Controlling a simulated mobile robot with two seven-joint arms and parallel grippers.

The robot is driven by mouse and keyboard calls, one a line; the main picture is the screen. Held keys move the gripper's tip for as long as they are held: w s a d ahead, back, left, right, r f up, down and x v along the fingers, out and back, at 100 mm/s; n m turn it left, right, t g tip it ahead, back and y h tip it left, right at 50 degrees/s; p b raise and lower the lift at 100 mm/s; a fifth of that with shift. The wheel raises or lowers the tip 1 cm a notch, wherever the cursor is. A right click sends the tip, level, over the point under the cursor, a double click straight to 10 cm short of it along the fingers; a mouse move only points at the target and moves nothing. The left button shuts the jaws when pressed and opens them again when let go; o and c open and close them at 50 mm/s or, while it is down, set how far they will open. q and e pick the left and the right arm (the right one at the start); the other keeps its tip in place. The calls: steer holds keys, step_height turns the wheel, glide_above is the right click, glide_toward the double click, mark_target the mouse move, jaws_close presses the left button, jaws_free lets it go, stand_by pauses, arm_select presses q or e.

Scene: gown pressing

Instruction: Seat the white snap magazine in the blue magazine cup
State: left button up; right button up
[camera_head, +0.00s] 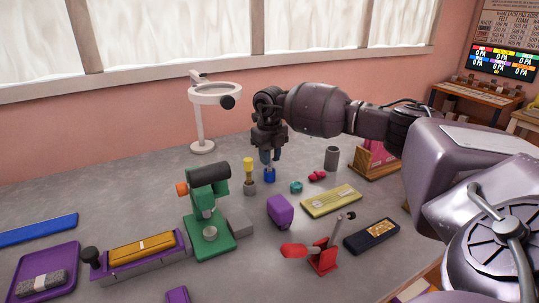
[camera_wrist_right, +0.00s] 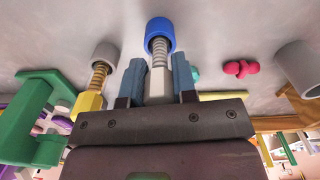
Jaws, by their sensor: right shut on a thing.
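My right gripper (camera_head: 269,157) is shut on the white snap magazine (camera_wrist_right: 160,85), pointing down over the blue magazine cup (camera_head: 270,176). In the right wrist view the magazine sits between the two blue fingertips (camera_wrist_right: 158,82). A coiled spring (camera_wrist_right: 159,52) runs from its end to the mouth of the blue cup (camera_wrist_right: 160,27). The spring's tip appears in line with the cup's opening; I cannot tell how deep it goes. In the head view the gripper hides most of the magazine. My left gripper is not in view.
A yellow magazine (camera_head: 248,168) stands in a grey cup (camera_head: 250,188) just left. A green press (camera_head: 208,210) stands further left. A teal piece (camera_head: 296,187), pink piece (camera_head: 317,175) and grey cylinder (camera_head: 331,158) lie right. A purple block (camera_head: 280,211) is in front.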

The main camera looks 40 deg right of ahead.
steer(key=o, duration=1)
steer(key=shift+o, duration=0.2)
step_height(320, 180, up, 11)
steer(key=shift+f+p, duration=0.1)
steer(key=shift+p, duration=0.3)
